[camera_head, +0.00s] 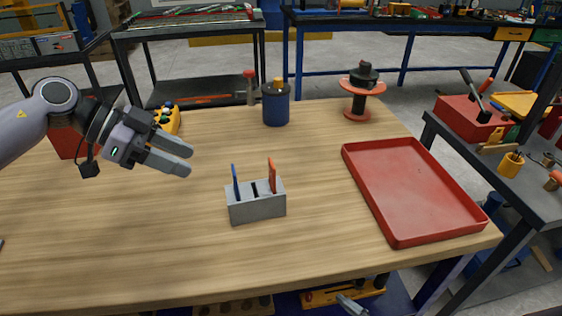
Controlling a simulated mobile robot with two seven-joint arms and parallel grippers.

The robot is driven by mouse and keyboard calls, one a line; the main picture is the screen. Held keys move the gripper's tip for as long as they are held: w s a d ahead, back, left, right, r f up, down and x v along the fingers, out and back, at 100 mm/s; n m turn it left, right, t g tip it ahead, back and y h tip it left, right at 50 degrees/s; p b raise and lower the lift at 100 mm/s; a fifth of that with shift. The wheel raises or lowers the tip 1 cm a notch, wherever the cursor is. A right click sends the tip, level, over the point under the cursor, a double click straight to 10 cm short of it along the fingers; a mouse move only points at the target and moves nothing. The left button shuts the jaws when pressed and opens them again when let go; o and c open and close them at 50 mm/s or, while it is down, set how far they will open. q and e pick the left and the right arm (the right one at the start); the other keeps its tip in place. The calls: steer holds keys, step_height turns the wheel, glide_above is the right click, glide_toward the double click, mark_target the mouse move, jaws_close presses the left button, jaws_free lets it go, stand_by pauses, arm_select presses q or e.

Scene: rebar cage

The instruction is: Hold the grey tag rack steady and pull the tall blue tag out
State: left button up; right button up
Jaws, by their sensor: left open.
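The grey tag rack (257,207) stands upright on the wooden table, near the middle. A thin blue tag (235,182) stands upright in its left slot. An orange tag (272,176) stands in its right slot, and a dark slot between them looks empty. My left gripper (190,161) is open and empty, above the table to the left of and behind the rack. Its two fingers point right, apart from the rack and tags.
A red tray (413,191) lies empty on the right of the table. A blue canister (276,104) and a red spool (362,88) stand at the back. A yellow item (168,118) is behind my left gripper. The table in front of the rack is clear.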

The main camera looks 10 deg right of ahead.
steer(key=s+a+r+n+g+y, duration=0.45)
steer(key=a+n+g+y, duration=0.3)
steer(key=n, duration=0.85)
steer(key=s+a+r+n+g+y, duration=0.3)
steer(key=s+a+n+g+y, duration=0.45)
steer(key=n, duration=0.85)
steer(key=w+a+r+n+t+h, duration=0.1)
steer(key=w+a+r+n+h, duration=0.15)
steer(key=w+r+n, duration=0.45)
steer(key=w+a+r+n+h, duration=0.2)
steer(key=w+r+n+h, duration=0.15)
steer(key=n, duration=0.75)
step_height(320, 180, up, 8)
steer(key=n+t+h, duration=0.3)
steer(key=t+h, duration=0.1)
steer(key=h, duration=0.6)
glide_above(280, 185)
steer(key=d, duration=0.1)
steer(key=m+g, duration=0.1)
steer(key=f+m+g, duration=0.1)
steer(key=m, duration=0.1)
steer(key=shift+w+d+y, duration=0.1)
steer(key=shift+d+y, duration=0.25)
steer(key=shift+y, duration=0.05)
steer(key=shift+f+m, duration=0.25)
steer(key=shift+m, duration=0.25)
steer(key=shift+x, duration=3.45)
